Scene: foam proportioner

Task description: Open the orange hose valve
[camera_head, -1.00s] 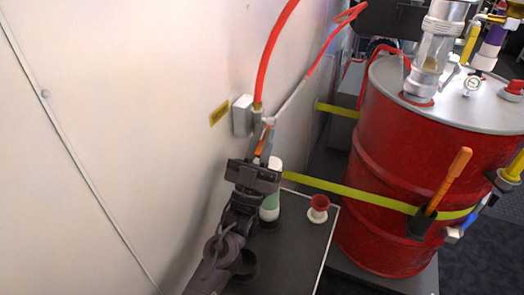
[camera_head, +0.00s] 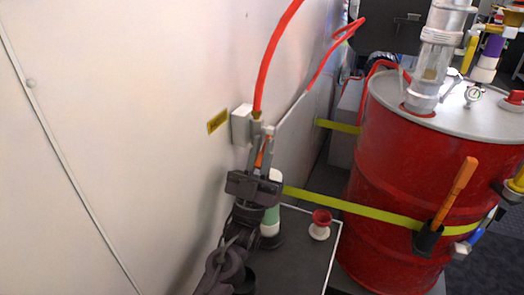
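The orange valve handle (camera_head: 263,152) is a small strip below the brass fitting (camera_head: 256,114) at the lower end of the red hose (camera_head: 267,62), by the pale wall. My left gripper (camera_head: 259,146) points up at it from below. Its two fingers stand slightly apart, with the orange handle showing between them. I cannot tell whether they press on it. The fingers hide much of the valve. My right gripper is not in view.
A grey box (camera_head: 241,125) and yellow label (camera_head: 217,121) are on the wall. A red drum (camera_head: 400,165) with a yellow strap (camera_head: 350,206) stands at right. A dark cabinet top (camera_head: 297,255) below carries a red-and-white knob (camera_head: 320,225) and a green-and-white bottle (camera_head: 270,222).

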